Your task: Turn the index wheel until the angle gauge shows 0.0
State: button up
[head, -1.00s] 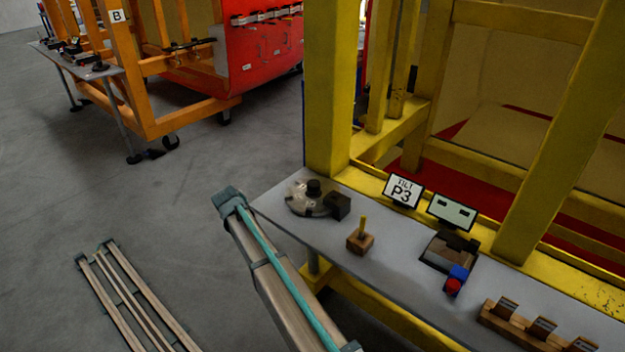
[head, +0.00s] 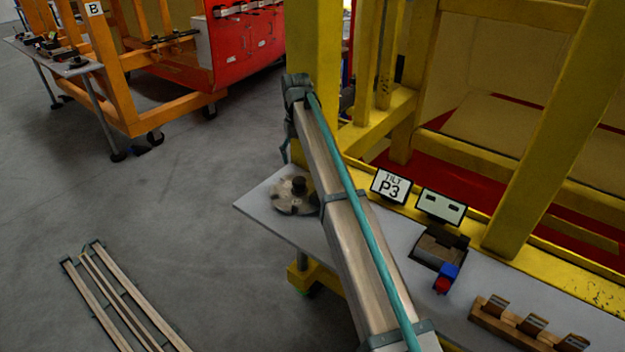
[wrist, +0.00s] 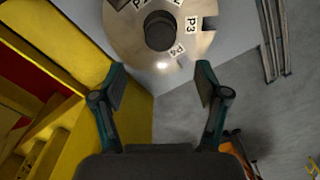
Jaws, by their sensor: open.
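The index wheel (head: 283,205) is a metal disc with a dark central knob, at the left end of the grey shelf. In the wrist view the wheel (wrist: 125,32) shows notches and labels, P3 clearest, with its knob (wrist: 160,30) beyond my fingertips. My gripper (wrist: 161,80) is open and empty, its fingers apart and the wheel's near edge just ahead of them. In the head view my arm crosses the shelf and partly covers the wheel's right side. A small display (head: 441,207), possibly the angle gauge, shows two dark marks and no readable number.
A TILT P3 sign (head: 391,187) stands left of the display. A dark block (head: 437,248), a blue and red part (head: 444,279) and a slotted wooden rack (head: 515,325) sit rightward on the shelf (head: 400,215). Yellow frame posts (head: 312,60) rise behind.

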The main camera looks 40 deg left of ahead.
aim_at(299, 179)
notch_tip(299, 179, down, 11)
jog(key=p, duration=0.3)
jog(key=shift+r, duration=0.2)
grip_shut()
dwell(0.4)
